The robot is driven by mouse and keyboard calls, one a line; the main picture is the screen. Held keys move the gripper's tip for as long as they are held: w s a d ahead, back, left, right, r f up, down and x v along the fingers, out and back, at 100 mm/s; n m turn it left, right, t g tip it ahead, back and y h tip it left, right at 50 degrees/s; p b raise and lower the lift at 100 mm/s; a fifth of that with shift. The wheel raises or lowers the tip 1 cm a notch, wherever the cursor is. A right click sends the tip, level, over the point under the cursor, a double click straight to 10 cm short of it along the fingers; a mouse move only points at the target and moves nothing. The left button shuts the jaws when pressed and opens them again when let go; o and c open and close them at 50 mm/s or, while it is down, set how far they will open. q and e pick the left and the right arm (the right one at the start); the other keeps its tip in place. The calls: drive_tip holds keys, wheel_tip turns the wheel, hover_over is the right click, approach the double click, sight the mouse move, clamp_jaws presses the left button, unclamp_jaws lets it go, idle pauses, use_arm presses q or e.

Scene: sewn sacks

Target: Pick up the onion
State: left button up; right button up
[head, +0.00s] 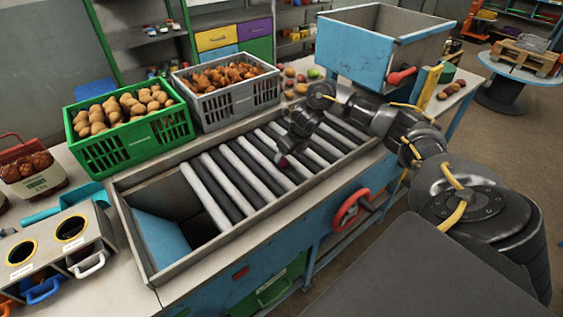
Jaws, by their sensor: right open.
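More onions, orange-brown, fill the grey crate (213,111) behind the rollers. My left gripper is out of view.
A green crate (137,143) of potatoes stands left of the grey crate. A blue-grey hopper (352,55) stands at the back right. Several loose vegetables lie near it. A metal frame wall surrounds the rollers, with an open chute (165,240) at its left end.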

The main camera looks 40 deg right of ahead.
sight(283, 160)
drive_tip(key=x, duration=0.1)
drive_tip(key=p+x, duration=0.1)
drive_tip(key=x, duration=0.1)
drive_tip(key=shift+a+f, duration=0.3)
drive_tip(key=shift+w+f+p, duration=0.25)
drive_tip(key=shift+f+p, duration=0.05)
drive_tip(key=shift+f, duration=0.15)
drive_tip(key=c, duration=1)
drive_tip(key=shift+c, duration=0.2)
drive_tip(key=shift+r, duration=0.1)
drive_tip(key=shift+r, duration=0.45)
wheel_tip(283, 160, up, 2)
drive_tip(key=shift+s+a+r+b, duration=0.1)
drive_tip(key=shift+r+b, duration=0.1)
drive_tip(key=shift+b, duration=0.25)
drive_tip(key=s+a+r+p, duration=0.1)
drive_tip(key=s+a+r, duration=0.8)
drive_tip(key=s, duration=0.1)
drive_tip(key=shift+s+r+p, duration=0.25)
drive_tip(key=shift+s+p, duration=0.05)
drive_tip(key=shift+s, duration=0.05)
